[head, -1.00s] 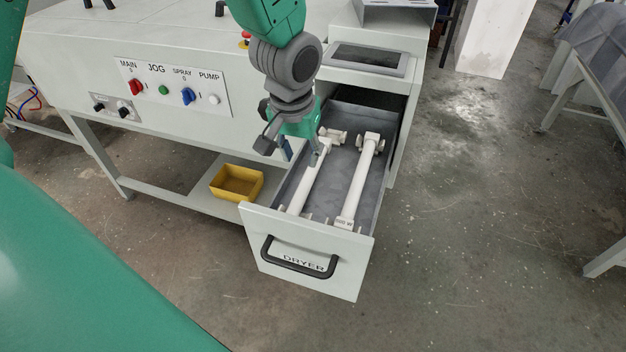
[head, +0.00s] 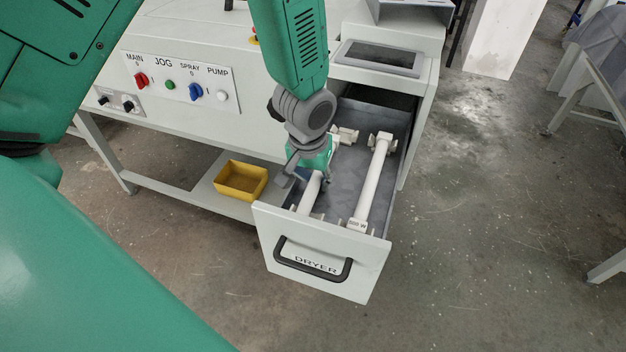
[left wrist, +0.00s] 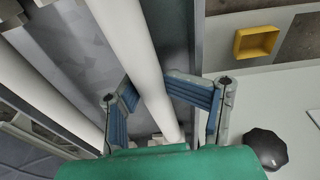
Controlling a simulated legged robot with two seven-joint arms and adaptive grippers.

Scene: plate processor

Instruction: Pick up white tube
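Two white tubes lie in the open grey dryer drawer (head: 385,232). The left white tube (head: 310,190) is partly hidden by my left gripper in the head view, and it also crosses the left wrist view (left wrist: 130,40). The right white tube (head: 371,185) lies beside it, with fittings at its ends. My left gripper (head: 306,183) points down into the drawer over the left tube. In the left wrist view its blue-padded fingers (left wrist: 150,88) are spread, one on each side of the tube. I cannot tell whether they touch it. My right gripper is not in view.
The drawer walls stand close around the tubes. A yellow bin (head: 240,180) sits on the lower shelf left of the drawer. A control panel (head: 180,85) with knobs is on the machine front. The floor right of the drawer is clear.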

